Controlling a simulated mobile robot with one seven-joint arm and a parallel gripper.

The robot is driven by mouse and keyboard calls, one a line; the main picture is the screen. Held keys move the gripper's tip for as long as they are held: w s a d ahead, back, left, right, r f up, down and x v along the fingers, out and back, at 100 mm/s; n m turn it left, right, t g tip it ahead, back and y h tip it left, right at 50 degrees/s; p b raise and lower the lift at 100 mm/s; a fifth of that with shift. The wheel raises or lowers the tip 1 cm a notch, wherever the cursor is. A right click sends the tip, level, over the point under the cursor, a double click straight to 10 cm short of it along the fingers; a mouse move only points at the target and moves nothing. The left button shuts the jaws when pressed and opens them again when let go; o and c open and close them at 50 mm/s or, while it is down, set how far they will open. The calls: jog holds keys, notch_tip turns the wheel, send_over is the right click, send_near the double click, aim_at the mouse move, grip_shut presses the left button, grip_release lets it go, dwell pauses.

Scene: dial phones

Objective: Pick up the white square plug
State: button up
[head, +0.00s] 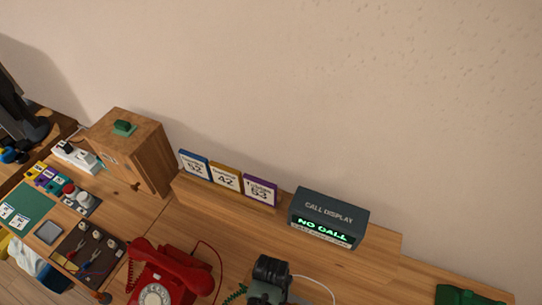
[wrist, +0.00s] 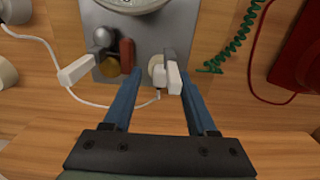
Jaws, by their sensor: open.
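In the wrist view a white square-ended piece (wrist: 174,78) stands beside a round pale fitting at the edge of a grey metal panel (wrist: 142,72). It appears to be the white square plug. A similar white block (wrist: 78,70) with a dark end lies further left by the panel. A thin white cable runs below both; its exact join is unclear. My gripper (wrist: 160,80) is open, with blue fingers. The right finger is close beside the right white piece, and the left finger is apart from it. Contact cannot be told. I cannot clearly make out my gripper in the head view.
A red phone (head: 165,277) stands on the wooden desk, also at the right of the wrist view (wrist: 298,50). A green coiled cord (wrist: 238,45) lies near the panel. The call display (head: 328,215) reads "NO CALL". A wooden box (head: 130,150) stands left.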

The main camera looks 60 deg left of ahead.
grip_shut()
dwell(0.4)
notch_tip(320, 180, up, 10)
dwell(0.8)
